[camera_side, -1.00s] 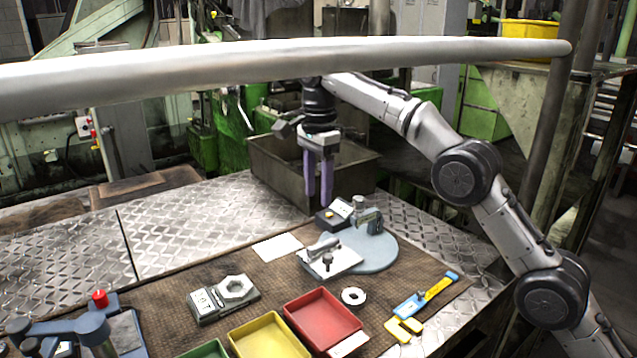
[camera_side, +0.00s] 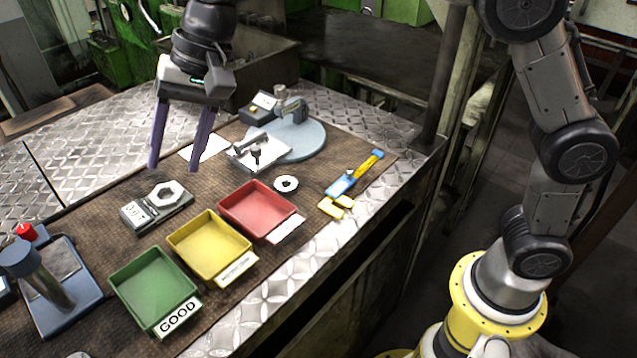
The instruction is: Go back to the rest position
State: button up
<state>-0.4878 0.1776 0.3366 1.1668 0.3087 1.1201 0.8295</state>
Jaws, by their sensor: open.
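My gripper (camera_side: 175,168) hangs at the upper left of the side view, fingers pointing down. Its two purple fingers are apart and nothing is between them. In the picture it stands above the brown mat (camera_side: 95,207), left of the white fixture and above the scale. The gap between the fingertips and the mat is hard to judge. My arm's middle links are out of the frame at the top.
A scale (camera_side: 140,215) carries a hex nut (camera_side: 167,193). Green (camera_side: 150,285), yellow (camera_side: 208,245) and red (camera_side: 257,208) trays line the front. A ring (camera_side: 286,184), a caliper (camera_side: 355,175), a round-based gauge (camera_side: 300,138) and a blue press (camera_side: 50,290) stand around. A metal bin (camera_side: 255,62) is behind.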

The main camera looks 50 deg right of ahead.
jog(key=s+d+r+n+t+h, duration=0.1)
jog(key=s+d+n, duration=0.1)
jog(key=s+d, duration=0.55)
jog(key=s+d+n+t+h, duration=0.15)
jog(key=s+d, duration=0.35)
jog(key=d, duration=0.6)
jog(key=s+d+f+h, duration=0.1)
jog(key=s+d+f, duration=0.2)
jog(key=s+d, duration=0.2)
jog(key=s+d+f+n+t+h, duration=0.1)
jog(key=s+d+f, duration=0.2)
jog(key=s+d, duration=0.3)
jog(key=s, duration=0.2)
jog(key=shift+s+f, duration=0.25)
jog(key=shift+s, duration=0.15)
jog(key=shift+n, duration=0.25)
